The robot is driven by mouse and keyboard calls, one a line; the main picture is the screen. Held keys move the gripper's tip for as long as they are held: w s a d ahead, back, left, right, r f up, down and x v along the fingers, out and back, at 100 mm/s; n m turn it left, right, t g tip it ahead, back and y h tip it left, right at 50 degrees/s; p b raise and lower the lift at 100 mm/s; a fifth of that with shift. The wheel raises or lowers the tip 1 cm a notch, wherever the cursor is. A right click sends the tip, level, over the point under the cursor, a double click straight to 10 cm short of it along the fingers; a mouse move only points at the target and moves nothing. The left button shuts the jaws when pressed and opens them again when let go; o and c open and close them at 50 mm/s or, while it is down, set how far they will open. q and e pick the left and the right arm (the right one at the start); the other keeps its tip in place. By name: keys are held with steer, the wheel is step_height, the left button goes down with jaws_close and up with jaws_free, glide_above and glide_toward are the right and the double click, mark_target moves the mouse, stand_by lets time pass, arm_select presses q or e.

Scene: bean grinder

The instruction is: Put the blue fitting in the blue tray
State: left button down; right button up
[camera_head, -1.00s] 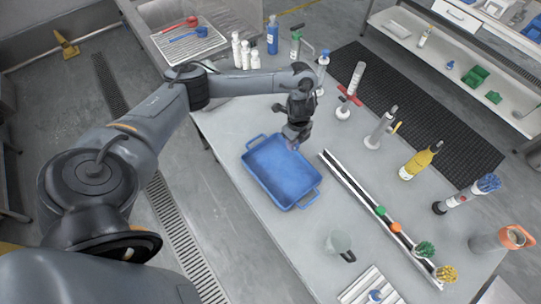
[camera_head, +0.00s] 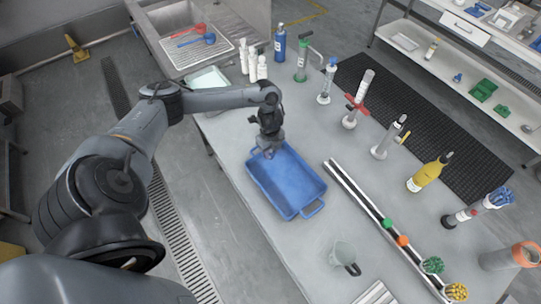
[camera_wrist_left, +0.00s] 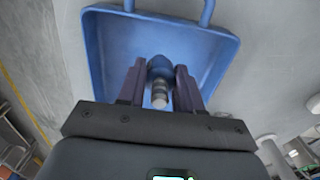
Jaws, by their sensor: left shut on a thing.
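The blue tray (camera_head: 310,190) lies on the grey table, with a handle at each end. It also shows in the left wrist view (camera_wrist_left: 215,50). My left gripper (camera_head: 268,152) points down at the tray's far left end in the head view. In the left wrist view my left gripper (camera_wrist_left: 159,75) is shut on the blue fitting (camera_wrist_left: 160,66), which has a blue part and a grey metallic end. The fitting is seen against the tray floor; its exact height above it cannot be told. My right gripper is not in view.
A white slotted rail (camera_head: 370,205) with green and orange pieces runs right of the tray. A glass beaker (camera_head: 343,252) stands near the front. A yellow bottle (camera_head: 428,174) and several stands line the right side. White bottles (camera_head: 252,65) stand at the back.

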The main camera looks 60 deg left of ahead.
mark_target(271, 156)
arm_select(q)
steer(key=shift+f, duration=1.85)
steer(key=shift+f, duration=0.1)
steer(key=c, duration=0.8)
jaws_free()
steer(key=shift+o, duration=0.2)
